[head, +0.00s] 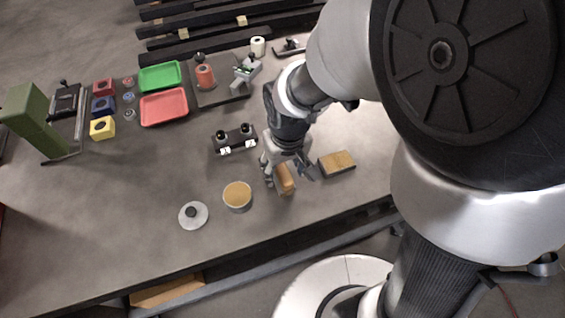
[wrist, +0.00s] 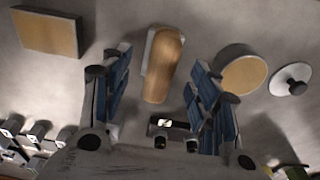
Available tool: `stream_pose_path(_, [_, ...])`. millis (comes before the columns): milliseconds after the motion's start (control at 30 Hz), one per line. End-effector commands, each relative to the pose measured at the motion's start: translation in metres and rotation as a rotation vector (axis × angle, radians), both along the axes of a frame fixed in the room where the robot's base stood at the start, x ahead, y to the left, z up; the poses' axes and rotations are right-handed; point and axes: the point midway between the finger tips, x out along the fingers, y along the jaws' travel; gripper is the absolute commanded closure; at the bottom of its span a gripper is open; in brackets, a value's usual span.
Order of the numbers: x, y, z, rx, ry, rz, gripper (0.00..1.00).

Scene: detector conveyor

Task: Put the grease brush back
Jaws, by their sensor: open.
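The grease brush appears to be the piece with the rounded wooden handle (head: 286,180) and a pale part beside it. In the wrist view the wooden handle (wrist: 164,68) lies between the two blue-padded fingers, with a visible gap on each side. My gripper (head: 289,175) is open above it; in the wrist view my gripper (wrist: 158,72) holds nothing. The bristles cannot be made out. A round tub with a tan top (head: 237,195) stands left of the brush, and it also shows in the wrist view (wrist: 243,74).
A round knobbed lid (head: 193,215) lies left of the tub. A tan-topped block (head: 338,163) is right of my gripper. A black two-knobbed fixture (head: 235,140) stands behind. Red (head: 164,108) and green (head: 161,76) trays are farther back. The table's front-left area is clear.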

Motion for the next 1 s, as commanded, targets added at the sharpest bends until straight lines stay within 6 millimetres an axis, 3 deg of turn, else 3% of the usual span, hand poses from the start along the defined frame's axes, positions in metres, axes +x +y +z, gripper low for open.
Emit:
stream_pose_path(33, [0.0, 0.0, 0.016, 0.001, -0.004, 0.0, 0.45])
stream_pose_path(100, [-0.002, -0.001, 0.03, 0.001, -0.004, 0.0, 0.45])
stream_pose_path(400, [-0.007, -0.003, 0.062, 0.001, -0.003, -0.003, 0.45])
stream_pose_path(567, [-0.018, -0.022, 0.092, 0.013, -0.045, -0.042, 0.45])
stream_pose_path(800, [-0.069, -0.074, 0.159, 0.035, -0.171, -0.167, 0.45])
stream_pose_path(1000, [-0.114, -0.1, 0.184, 0.039, -0.253, -0.248, 0.45])
